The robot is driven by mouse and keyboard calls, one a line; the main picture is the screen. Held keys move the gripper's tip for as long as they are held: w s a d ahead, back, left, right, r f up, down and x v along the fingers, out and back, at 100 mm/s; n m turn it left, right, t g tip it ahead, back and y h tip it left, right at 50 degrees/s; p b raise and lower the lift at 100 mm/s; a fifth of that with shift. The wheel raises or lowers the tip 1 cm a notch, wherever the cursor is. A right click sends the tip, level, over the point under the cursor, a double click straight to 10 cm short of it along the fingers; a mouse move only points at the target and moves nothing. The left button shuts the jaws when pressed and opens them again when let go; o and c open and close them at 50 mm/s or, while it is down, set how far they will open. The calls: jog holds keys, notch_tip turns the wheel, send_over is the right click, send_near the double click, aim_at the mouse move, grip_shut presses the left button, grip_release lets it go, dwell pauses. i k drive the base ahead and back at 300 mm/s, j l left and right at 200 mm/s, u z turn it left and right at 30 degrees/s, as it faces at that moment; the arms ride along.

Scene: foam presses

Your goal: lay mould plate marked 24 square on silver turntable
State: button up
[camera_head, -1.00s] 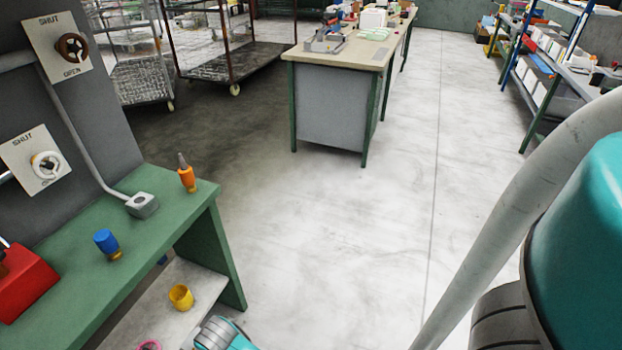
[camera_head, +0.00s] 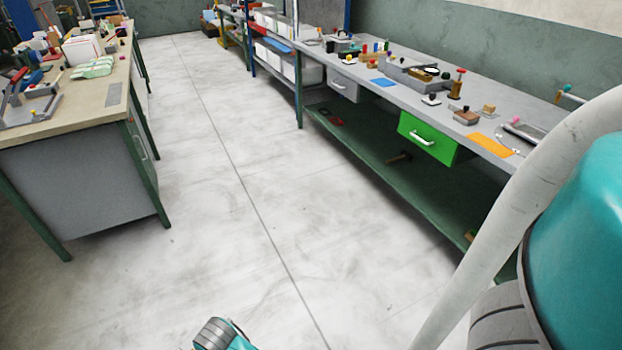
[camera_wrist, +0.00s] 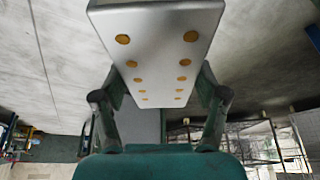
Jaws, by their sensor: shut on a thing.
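My gripper (camera_wrist: 161,82) is shut on a pale grey plate (camera_wrist: 158,28) in the wrist view. The plate has two rows of round brass-coloured dots on the face turned to the camera, and one finger is on each side of it. No number 24 shows on this face. In the head view the gripper and plate are out of sight; only parts of my own arm show. I cannot pick out the silver turntable for certain in either view.
A long grey bench (camera_head: 372,93) with small items and an open green drawer (camera_head: 428,138) runs along the right. A beige-topped bench (camera_head: 60,118) with tools and papers stands at the left. The pale floor (camera_head: 235,215) between them is clear.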

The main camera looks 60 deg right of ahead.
aim_at(538, 135)
jog(key=i+j+z, duration=0.1)
jog(key=z, duration=0.3)
jog(key=j+z, duration=0.1)
jog(key=z, duration=0.3)
jog(key=i+j+z, duration=0.1)
jog(key=z, duration=0.3)
jog(key=j+z, duration=0.15)
jog(key=z, duration=0.25)
